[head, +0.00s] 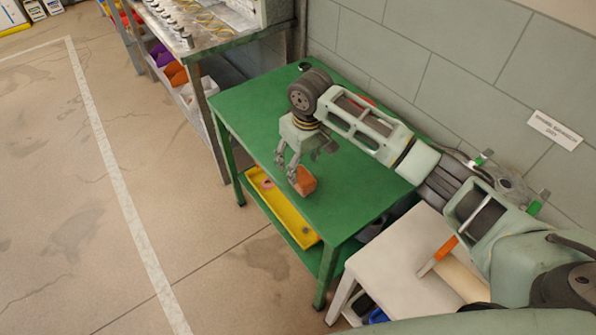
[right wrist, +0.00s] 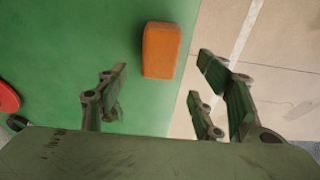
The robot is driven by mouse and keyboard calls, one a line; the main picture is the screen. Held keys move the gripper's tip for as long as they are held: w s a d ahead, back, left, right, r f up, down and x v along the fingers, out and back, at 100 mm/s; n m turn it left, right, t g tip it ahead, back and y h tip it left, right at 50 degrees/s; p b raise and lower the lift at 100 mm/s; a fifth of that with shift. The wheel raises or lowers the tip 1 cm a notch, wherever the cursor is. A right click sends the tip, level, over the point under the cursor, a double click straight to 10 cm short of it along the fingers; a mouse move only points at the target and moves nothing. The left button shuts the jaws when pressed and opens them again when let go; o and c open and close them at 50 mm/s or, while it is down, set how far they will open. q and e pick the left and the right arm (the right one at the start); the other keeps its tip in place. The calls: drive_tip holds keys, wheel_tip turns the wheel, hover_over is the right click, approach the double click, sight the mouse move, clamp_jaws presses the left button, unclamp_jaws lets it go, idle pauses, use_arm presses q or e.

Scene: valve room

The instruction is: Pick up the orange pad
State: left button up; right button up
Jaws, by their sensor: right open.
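The orange pad (head: 305,181) is a small block near the front edge of the green table (head: 250,110). In the right wrist view the orange pad (right wrist: 161,50) lies on the green top close to its edge, ahead of the fingers and between their lines. My right gripper (head: 286,170) is open over the table edge, beside the pad, with a finger overlapping its left side in the head view. In the right wrist view the right gripper (right wrist: 165,90) has its fingers spread apart with nothing between them. Whether a finger touches the pad cannot be told. My left gripper is not in view.
A yellow tray (head: 283,207) sits on the shelf under the green table. A white table (head: 405,258) stands at the right with an orange-handled tool (head: 440,254). A metal workbench (head: 220,35) is behind left. A grey wall backs the table; the left floor is clear.

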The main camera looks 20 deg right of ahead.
sight(303, 175)
drive_tip(key=shift+f, duration=0.65)
drive_tip(key=shift+s+f, duration=0.2)
drive_tip(key=shift+f, duration=0.05)
drive_tip(key=shift+s+d+f+p, duration=0.1)
drive_tip(key=shift+s+f+p, duration=0.1)
drive_tip(key=shift+f, duration=0.3)
drive_tip(key=shift+s+d+f+p, duration=0.1)
drive_tip(key=shift+s+f+p, duration=0.05)
drive_tip(key=shift+f, duration=0.35)
drive_tip(key=shift+w+f, duration=0.2)
drive_tip(key=shift+f, duration=0.45)
drive_tip(key=shift+w+f, duration=0.15)
drive_tip(key=shift+f, duration=0.7)
drive_tip(key=shift+c, duration=0.4)
drive_tip(key=c, duration=0.7)
drive_tip(key=shift+c, duration=1.1)
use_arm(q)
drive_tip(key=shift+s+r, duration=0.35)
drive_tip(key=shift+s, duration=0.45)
